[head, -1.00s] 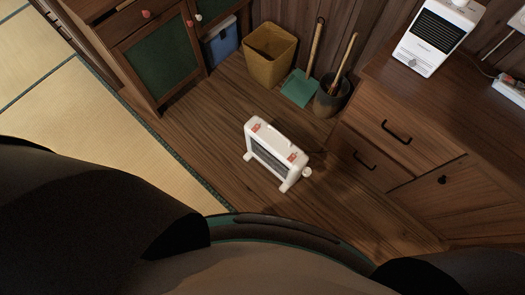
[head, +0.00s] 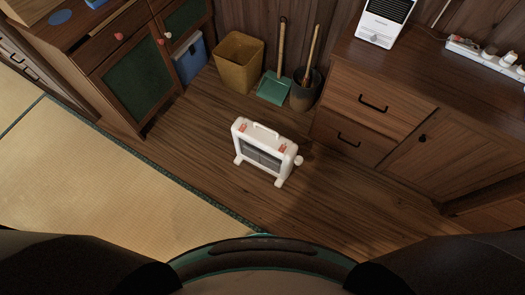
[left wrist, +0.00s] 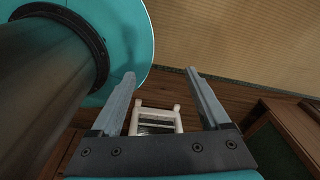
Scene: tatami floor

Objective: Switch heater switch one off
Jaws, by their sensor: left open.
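A white heater (head: 264,149) stands upright on the wooden floor in the middle of the head view. It has two reddish switches on top, a left one (head: 242,125) and a right one (head: 282,147), and a knob (head: 298,160) at its right end. I cannot tell which switch is number one or how they are set. In the left wrist view the heater (left wrist: 155,117) shows between the fingers of my left gripper (left wrist: 158,85), apart from them. That gripper is open and empty. My right gripper is in neither view.
A cabinet with green panels (head: 132,88) stands at the left, with a yellow bin (head: 239,62), a teal dustpan (head: 273,88) and a dark pot (head: 305,92) behind the heater. A wooden drawer unit (head: 372,105) is at the right. The floor around the heater is clear.

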